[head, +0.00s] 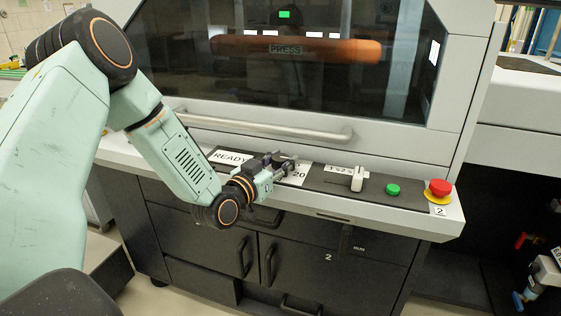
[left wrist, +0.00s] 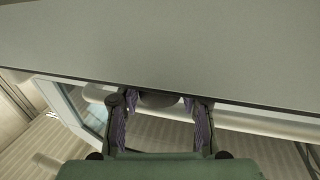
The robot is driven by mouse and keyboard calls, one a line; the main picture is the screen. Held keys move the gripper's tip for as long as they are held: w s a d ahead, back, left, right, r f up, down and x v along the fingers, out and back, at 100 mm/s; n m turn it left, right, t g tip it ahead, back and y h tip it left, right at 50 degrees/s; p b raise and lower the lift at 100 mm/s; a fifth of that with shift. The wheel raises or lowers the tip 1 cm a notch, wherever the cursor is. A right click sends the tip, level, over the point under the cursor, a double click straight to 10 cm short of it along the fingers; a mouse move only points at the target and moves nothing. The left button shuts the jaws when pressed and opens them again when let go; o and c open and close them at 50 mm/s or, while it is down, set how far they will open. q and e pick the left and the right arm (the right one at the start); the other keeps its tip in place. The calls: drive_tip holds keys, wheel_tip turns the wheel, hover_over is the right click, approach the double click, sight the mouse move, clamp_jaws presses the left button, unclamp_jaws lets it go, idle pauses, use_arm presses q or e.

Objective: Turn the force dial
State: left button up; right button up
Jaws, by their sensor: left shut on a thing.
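My left gripper (head: 281,163) reaches in from the left to the sloped control panel (head: 322,181) of the press. Its fingers are shut on the force dial beside the label with "20" (head: 299,174). The dial is mostly hidden by the fingers in the head view. In the left wrist view a dark rounded piece, which looks like the dial (left wrist: 159,100), sits between the two purple-padded fingers. The dial's pointer and exact setting cannot be made out. My right gripper is in neither view.
Right of the dial are a white lever switch (head: 357,179), a green button (head: 393,190) and a red mushroom button (head: 439,188) on a yellow base. A long handle bar (head: 262,128) runs above the panel, under the dark window. Black drawers (head: 330,255) lie below.

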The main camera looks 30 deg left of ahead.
use_arm(q)
drive_tip(key=shift+c, duration=0.7)
drive_tip(key=shift+f+y, duration=0.1)
drive_tip(key=shift+y, duration=0.2)
drive_tip(key=n+y+b, duration=0.2)
drive_tip(key=y, duration=0.1)
drive_tip(key=shift+d+n+y+b, duration=0.15)
drive_tip(key=shift+n+y+b, duration=0.25)
drive_tip(key=shift+n+g+y+b, duration=0.5)
drive_tip(key=shift+n+y, duration=0.2)
drive_tip(key=shift+y, duration=0.3)
drive_tip(key=shift+n+g+y, duration=0.4)
drive_tip(key=shift+n+y, duration=0.3)
drive_tip(key=shift+y, duration=0.3)
drive_tip(key=n+g+y, duration=0.2)
drive_tip(key=y, duration=0.1)
drive_tip(key=shift+n+y, duration=0.4)
drive_tip(key=shift+s+a+n+g+y+p, duration=0.15)
drive_tip(key=shift+n+g+y+p, duration=0.25)
drive_tip(key=shift+n+g+y, duration=1.45)
drive_tip(key=shift+g, duration=0.65)
